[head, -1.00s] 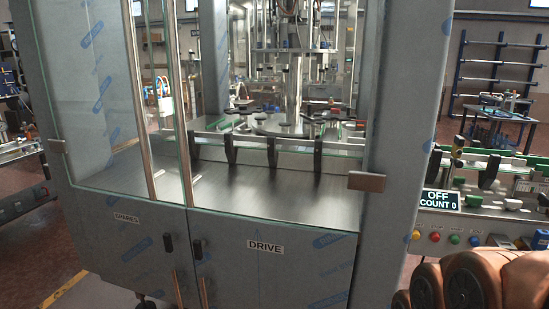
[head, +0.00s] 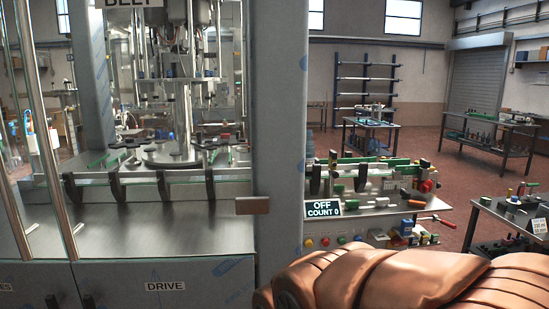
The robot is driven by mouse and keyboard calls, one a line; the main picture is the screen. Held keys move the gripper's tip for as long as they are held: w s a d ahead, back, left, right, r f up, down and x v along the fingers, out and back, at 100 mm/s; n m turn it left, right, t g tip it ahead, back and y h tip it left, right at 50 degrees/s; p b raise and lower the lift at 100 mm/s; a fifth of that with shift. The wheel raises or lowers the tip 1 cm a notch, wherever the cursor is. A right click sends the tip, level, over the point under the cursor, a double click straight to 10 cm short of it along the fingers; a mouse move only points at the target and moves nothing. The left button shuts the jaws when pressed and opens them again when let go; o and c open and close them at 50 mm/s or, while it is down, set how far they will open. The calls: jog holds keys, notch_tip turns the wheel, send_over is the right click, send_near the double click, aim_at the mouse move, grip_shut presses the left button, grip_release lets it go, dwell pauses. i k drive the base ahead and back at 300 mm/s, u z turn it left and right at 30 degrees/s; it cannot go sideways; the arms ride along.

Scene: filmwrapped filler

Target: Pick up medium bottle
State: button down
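No bottle that I can make out as the medium one shows in the head view. Small items on the far tables are too small to tell. My gripper is not in view. Only a copper-coloured part of my own arm shows at the bottom right.
A filling machine (head: 275,130) with glass panels and a DRIVE door stands close on the left. Beside it is a bench (head: 375,216) with an OFF / COUNT 0 display (head: 332,208). Work tables (head: 490,137) stand farther back right, with open red floor (head: 430,150) between.

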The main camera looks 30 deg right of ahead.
aim_at(310, 146)
jog(key=u, duration=1.15)
jog(key=k, duration=0.65)
jog(key=z, duration=2.7)
jog(key=i, duration=2.55)
jog(key=u, duration=1.95)
